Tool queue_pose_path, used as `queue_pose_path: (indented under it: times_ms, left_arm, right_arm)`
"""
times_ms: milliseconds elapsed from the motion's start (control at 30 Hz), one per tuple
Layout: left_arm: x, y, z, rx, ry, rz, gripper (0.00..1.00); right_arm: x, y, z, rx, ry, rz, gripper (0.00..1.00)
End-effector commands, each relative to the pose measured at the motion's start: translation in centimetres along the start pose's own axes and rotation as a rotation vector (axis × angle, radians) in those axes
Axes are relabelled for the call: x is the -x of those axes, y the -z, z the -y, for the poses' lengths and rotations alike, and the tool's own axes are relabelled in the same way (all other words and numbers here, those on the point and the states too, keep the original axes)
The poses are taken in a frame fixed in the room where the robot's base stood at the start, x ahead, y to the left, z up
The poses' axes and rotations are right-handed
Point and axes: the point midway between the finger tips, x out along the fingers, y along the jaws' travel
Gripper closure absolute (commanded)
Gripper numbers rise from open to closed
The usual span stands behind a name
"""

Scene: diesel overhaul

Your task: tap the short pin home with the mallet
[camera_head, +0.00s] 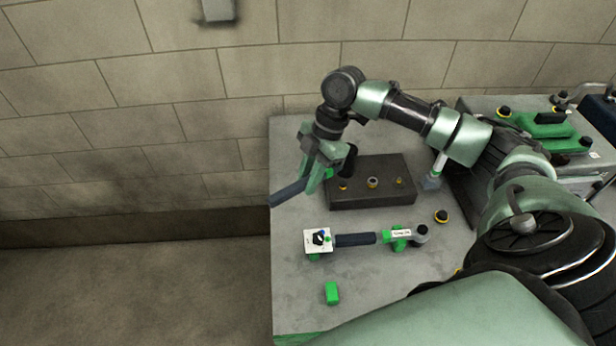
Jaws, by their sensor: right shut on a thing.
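My right gripper (322,168) is shut on a tool with a dark blue handle (288,193) sticking out to the lower left. A black rounded part (348,161) shows on the other side of the jaws; this looks like the mallet, partly hidden by the fingers. The tool is at the left end of a dark block (372,196) on the bench. The block carries small brass-coloured fittings: one at left (343,185), a larger one in the middle (372,182) and a thin one at right (399,181). I cannot tell which is the short pin. My left gripper is out of view.
A black knob (441,216) and a grey-based part (432,182) stand right. A wall is behind.

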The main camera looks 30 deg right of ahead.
Motion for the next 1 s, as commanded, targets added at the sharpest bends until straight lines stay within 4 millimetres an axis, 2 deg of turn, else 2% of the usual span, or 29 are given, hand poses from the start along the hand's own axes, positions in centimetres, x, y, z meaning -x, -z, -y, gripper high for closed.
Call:
queue_pose_path:
  times_ms: [67, 133, 300, 333, 367, 667, 1000]
  left_arm:
    - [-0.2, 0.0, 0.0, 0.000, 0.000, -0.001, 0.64]
    - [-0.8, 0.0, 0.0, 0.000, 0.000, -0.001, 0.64]
    - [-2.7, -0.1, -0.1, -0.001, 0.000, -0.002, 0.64]
    - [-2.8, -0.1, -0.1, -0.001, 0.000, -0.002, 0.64]
    - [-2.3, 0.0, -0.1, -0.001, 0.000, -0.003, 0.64]
    - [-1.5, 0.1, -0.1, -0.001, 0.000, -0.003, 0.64]
    - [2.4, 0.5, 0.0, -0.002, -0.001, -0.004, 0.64]
  right_arm:
    - [-0.4, -0.1, 0.0, 0.000, -0.001, -0.001, 1.00]
    - [-1.7, -0.6, 0.0, -0.001, 0.002, -0.001, 1.00]
    - [-6.2, -2.3, 0.0, -0.002, 0.002, -0.002, 1.00]
    - [-6.6, -2.5, 0.0, -0.003, 0.001, -0.001, 1.00]
    - [-5.8, -2.3, -0.1, -0.001, -0.002, 0.000, 1.00]
    - [-5.1, -1.9, -0.1, 0.000, -0.002, 0.000, 1.00]
    - [-1.8, -0.4, -0.1, 0.000, -0.001, -0.001, 1.00]
